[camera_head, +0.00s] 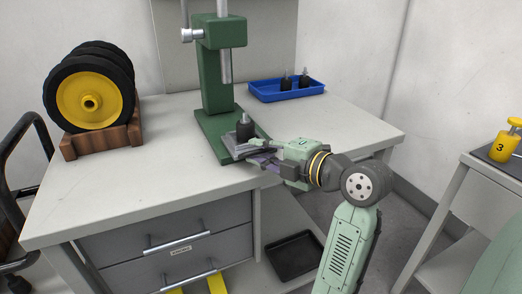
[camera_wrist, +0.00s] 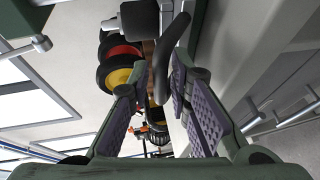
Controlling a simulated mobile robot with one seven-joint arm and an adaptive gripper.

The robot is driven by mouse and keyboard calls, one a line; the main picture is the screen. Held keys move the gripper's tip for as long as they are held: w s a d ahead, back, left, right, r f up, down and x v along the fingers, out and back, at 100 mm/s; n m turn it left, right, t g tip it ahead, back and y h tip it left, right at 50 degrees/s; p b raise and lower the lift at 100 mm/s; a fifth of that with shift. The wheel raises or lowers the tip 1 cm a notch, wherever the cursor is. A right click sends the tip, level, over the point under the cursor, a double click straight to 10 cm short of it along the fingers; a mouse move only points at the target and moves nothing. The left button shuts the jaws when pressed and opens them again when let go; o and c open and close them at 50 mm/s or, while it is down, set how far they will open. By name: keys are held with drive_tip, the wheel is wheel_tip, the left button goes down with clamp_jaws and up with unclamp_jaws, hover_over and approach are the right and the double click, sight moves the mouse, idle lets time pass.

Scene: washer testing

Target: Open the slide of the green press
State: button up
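The green press (camera_head: 217,75) stands on the workbench, with its base plate (camera_head: 207,128) under it. A grey slide (camera_head: 238,151) lies at the front of the base and bears a black cylindrical part (camera_head: 244,131). My gripper (camera_head: 256,157) is at the slide's front. In the wrist view my gripper (camera_wrist: 160,82) has its purple-padded fingers apart. A dark curved handle (camera_wrist: 170,48) reaches between the fingertips, and I see no firm grip on it. The dark cylindrical part (camera_wrist: 139,18) shows beyond the fingers.
A wooden rack (camera_head: 100,140) with black-and-yellow wheels (camera_head: 90,98) stands on the left of the bench (camera_head: 150,195). A blue tray (camera_head: 270,97) with black parts is at the back right. A side table (camera_head: 492,165) with a yellow object (camera_head: 505,146) stands at the right.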

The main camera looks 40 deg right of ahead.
drive_tip(key=v, duration=1.2)
idle(0.3)
